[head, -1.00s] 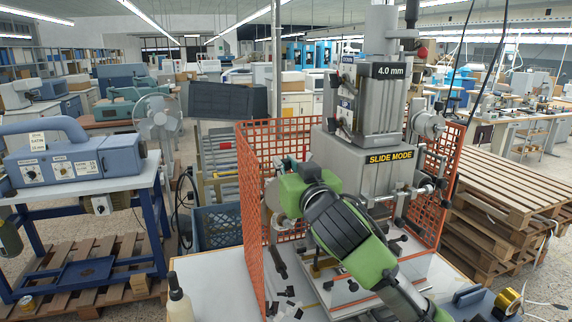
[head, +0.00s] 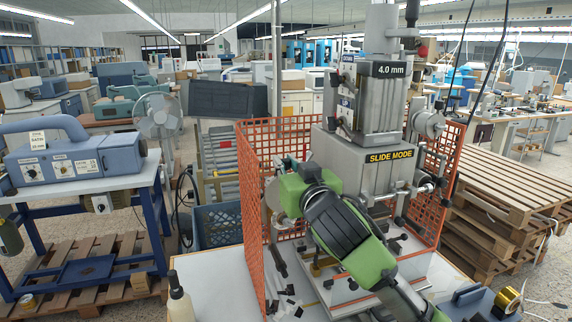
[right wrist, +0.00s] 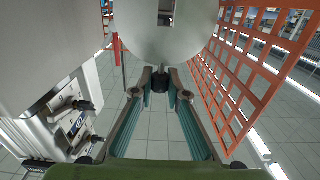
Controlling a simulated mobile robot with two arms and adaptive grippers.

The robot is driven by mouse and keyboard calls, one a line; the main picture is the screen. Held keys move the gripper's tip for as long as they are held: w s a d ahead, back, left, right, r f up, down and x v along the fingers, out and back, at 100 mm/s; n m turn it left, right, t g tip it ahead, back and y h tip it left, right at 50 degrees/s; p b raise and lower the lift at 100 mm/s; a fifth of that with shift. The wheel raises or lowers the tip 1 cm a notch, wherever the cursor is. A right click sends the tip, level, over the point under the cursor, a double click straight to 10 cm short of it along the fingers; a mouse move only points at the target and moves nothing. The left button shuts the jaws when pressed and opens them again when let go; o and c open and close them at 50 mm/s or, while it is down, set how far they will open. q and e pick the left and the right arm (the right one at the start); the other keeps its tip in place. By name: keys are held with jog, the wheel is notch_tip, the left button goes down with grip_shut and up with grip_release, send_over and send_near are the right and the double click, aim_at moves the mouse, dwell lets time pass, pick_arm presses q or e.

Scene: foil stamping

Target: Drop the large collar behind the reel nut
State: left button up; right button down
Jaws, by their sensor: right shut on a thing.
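My right gripper (right wrist: 160,85) is shut in the right wrist view, its fingers converging on a small dark round piece (right wrist: 160,80) that looks like the collar; little of it shows. A large pale reel disc (right wrist: 165,40) fills the top of that view just beyond the fingertips. In the head view the green right arm reaches over the foil stamping press (head: 372,165), and its wrist hides most of the gripper and the held piece. Part of the disc (head: 271,200) shows beside the wrist. I cannot make out the reel nut. My left gripper is not in view.
An orange mesh guard (head: 252,215) stands close on the left of the arm and behind the press. Small dark parts (head: 285,305) and a bottle (head: 178,297) are on the worktable. A gold foil roll (head: 508,300) is at the front right.

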jog(key=shift+f+b, duration=2.2)
jog(key=shift+f, duration=1.3)
jog(key=c, duration=1.9)
grip_release()
jog(key=shift+s, duration=0.1)
jog(key=v, duration=1.2)
